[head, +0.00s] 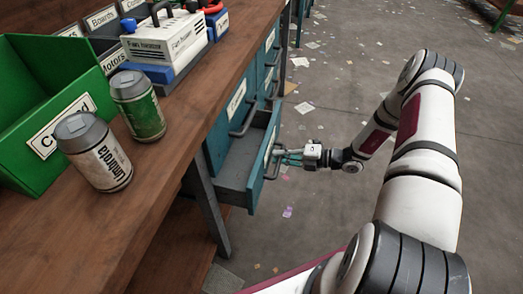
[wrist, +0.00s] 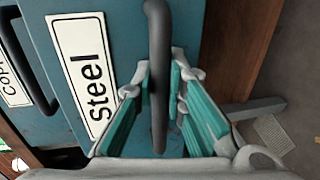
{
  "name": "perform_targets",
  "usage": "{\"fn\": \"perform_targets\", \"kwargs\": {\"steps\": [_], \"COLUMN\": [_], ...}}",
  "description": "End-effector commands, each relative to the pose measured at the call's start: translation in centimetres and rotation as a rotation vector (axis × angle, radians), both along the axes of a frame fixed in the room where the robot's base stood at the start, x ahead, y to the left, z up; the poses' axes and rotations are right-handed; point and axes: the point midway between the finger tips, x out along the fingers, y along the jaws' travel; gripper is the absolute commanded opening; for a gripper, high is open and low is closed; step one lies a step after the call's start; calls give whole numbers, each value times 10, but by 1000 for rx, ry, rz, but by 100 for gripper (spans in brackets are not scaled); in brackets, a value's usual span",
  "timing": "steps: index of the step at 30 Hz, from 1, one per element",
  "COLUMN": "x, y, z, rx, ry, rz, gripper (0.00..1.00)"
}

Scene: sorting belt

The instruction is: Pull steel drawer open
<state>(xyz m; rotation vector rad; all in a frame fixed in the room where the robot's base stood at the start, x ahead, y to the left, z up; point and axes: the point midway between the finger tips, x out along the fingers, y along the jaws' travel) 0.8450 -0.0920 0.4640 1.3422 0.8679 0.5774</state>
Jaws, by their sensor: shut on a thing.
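The steel drawer (head: 238,172) sticks out of the bench in the head view, its grey inside partly visible. Its teal front fills much of the wrist view, with a white label (wrist: 84,72) reading "Steel". The dark bar handle (wrist: 158,40) runs between the teal-padded fingers of my gripper (wrist: 162,85). My gripper is shut on this handle. In the head view my gripper (head: 287,157) reaches the drawer front from the right. The far ends of the fingers are partly hidden by the handle and drawer front.
Other teal drawers (head: 238,98) with handles sit beside it under the wooden bench top (head: 170,185). On the bench stand a green bin (head: 45,85), two cans (head: 138,105) and boxes. The grey floor (head: 330,100) is open, with scattered paper scraps.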

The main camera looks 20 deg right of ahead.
Motion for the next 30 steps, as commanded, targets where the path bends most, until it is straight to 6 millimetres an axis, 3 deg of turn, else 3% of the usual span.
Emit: {"fn": "perform_targets", "kwargs": {"steps": [1, 6, 15, 21, 30], "x": [-10, -43, -88, -104, -109], "y": [-18, -62, -123, -144, -152], "z": [0, -1, -1, -1, 0], "rx": [-3, -3, -2, -2, -1], "ry": [1, 1, 1, 0, 0], "rz": [-8, -6, -3, -2, -1], "gripper": [0, 0, 0, 0, 0]}}
